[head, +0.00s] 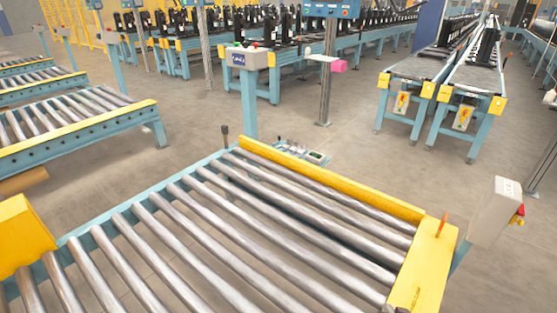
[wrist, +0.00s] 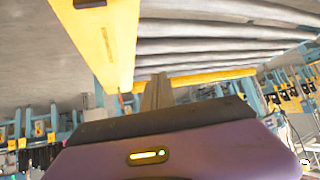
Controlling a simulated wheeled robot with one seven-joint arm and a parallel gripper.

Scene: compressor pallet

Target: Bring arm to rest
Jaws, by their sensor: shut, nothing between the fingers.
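My gripper (wrist: 157,93) shows in the wrist view as a dark purple body with a black front edge and narrow grey fingers. The fingers are together and hold nothing. The roller conveyor (head: 240,225) fills the lower part of the head view, and its metal rollers are empty. The conveyor's rollers also show at the top of the wrist view (wrist: 205,47), beyond the fingers. My gripper and arm do not clearly show in the head view.
A yellow rail (head: 330,180) edges the conveyor's far side. A grey control box (head: 495,210) with a red button stands at its right. Other roller conveyors (head: 75,130) stand at the left. Long assembly lines (head: 445,65) run behind. Grey floor lies between them.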

